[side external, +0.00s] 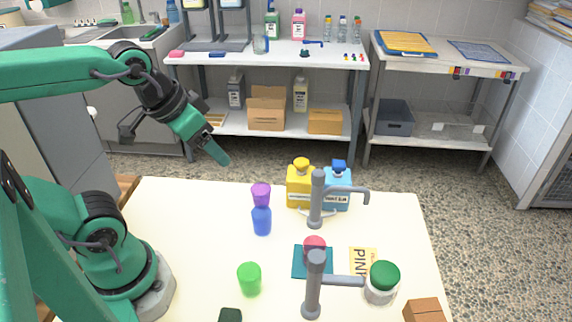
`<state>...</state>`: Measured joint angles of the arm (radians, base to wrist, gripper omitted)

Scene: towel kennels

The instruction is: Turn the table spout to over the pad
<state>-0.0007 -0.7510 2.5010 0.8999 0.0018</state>
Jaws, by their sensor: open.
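Two grey spouts stand on the table. The back spout (317,205) has its arm reaching right, with the tip bent down. The front spout (314,285) also has its arm pointing right, ending beside a white jar with a green lid (383,280). A teal pad (300,268) lies between the posts, partly hidden by the front spout, with a round pinkish-red thing (314,243) over it. I cannot tell which spout is the table spout. My gripper (221,143) is open and empty, high at the back left, well away from both spouts.
Yellow (299,188) and blue (340,190) jugs stand behind the back spout. A blue bottle with a purple top (262,218) and a green cup (249,279) stand left. A yellow card (370,256) lies right of the pad. The table's left back is clear.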

